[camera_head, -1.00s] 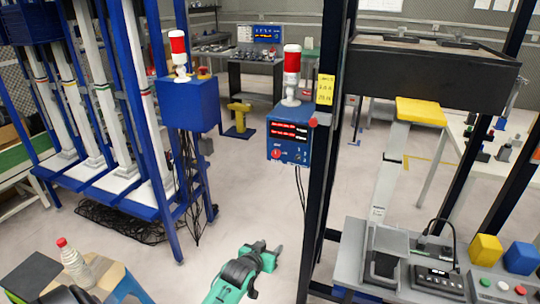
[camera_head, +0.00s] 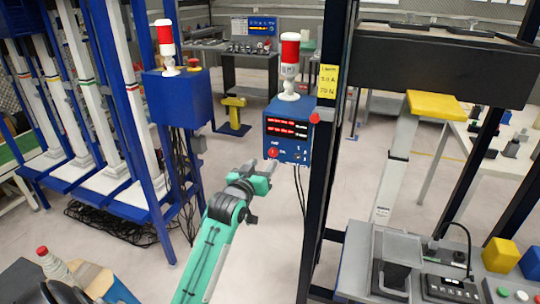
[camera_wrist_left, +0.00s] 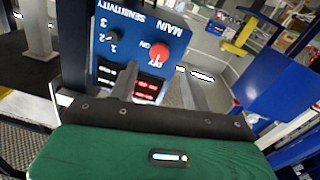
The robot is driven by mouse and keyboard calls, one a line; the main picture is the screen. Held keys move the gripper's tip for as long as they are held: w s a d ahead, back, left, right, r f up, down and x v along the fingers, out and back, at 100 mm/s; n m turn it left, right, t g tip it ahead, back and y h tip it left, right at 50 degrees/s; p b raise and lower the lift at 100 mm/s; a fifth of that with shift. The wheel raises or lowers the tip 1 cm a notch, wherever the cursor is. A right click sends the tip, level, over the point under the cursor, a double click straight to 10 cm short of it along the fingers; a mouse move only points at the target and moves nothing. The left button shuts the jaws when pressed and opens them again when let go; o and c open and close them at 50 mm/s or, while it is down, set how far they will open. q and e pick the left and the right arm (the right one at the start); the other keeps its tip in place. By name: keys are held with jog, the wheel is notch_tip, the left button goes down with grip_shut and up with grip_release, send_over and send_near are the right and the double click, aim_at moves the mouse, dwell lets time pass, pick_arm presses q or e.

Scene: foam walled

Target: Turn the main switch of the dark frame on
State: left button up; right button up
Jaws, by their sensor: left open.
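The dark frame (camera_head: 316,215) is a black post structure right of centre in the head view. A blue control box (camera_head: 287,130) with red displays is mounted on its left side. The main switch (camera_head: 273,152) is a red knob low on the box front. In the left wrist view the red knob (camera_wrist_left: 156,54) appears upside down beside the labels MAIN and ON. My left gripper (camera_head: 262,170) is open and empty, just below and in front of the switch. In the wrist view its fingers (camera_wrist_left: 160,88) point toward the panel, apart from the knob. My right gripper is not seen.
A blue frame (camera_head: 160,200) with its own box (camera_head: 178,97) and beacon stands at the left. A red and white beacon (camera_head: 290,65) tops the control box. A bottle (camera_head: 55,266) stands at the lower left. Cables hang below the control box.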

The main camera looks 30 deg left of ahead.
aim_at(272, 153)
pick_arm(q)
jog(key=w, duration=0.4)
jog(key=w+a, duration=0.1)
jog(key=w, duration=0.1)
jog(key=c, duration=1)
